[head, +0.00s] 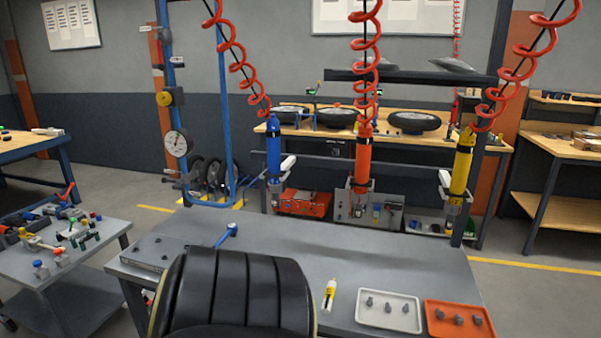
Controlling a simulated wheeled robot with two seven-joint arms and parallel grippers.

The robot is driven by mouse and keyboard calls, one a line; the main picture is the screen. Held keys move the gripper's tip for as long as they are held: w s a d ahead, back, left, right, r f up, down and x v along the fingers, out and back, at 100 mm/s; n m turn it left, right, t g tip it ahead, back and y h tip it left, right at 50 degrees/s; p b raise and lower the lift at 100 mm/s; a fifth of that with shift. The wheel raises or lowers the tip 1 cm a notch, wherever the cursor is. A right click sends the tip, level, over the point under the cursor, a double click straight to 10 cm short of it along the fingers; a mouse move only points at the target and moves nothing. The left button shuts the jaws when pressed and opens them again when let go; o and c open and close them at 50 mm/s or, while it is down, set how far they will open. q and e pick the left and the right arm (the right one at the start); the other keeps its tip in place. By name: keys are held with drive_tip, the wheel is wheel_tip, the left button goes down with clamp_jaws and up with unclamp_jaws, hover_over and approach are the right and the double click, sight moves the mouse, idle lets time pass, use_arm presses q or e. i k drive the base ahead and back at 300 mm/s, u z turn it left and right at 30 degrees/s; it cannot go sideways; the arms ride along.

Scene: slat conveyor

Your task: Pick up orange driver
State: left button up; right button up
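The orange driver (363,155) hangs upright from a red coiled hose in the middle of the head view, above the back of the grey workbench (255,240). Its lower end is metallic and points down. A blue driver (273,150) hangs to its left and a yellow driver (461,168) to its right, each on its own red coil. Neither of my grippers shows in the head view, and nothing grips the orange driver.
A large black ribbed, curved thing (235,295) fills the bottom foreground. A small yellow-and-white bottle (329,294), a white tray (389,327) and an orange tray (458,334) with metal parts are on the bench. A dark horizontal bar (410,77) crosses behind the coils.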

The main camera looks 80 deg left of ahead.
sight(361, 183)
drive_tip(key=u, duration=0.1)
drive_tip(key=i, duration=1.65)
drive_tip(key=u, duration=2.25)
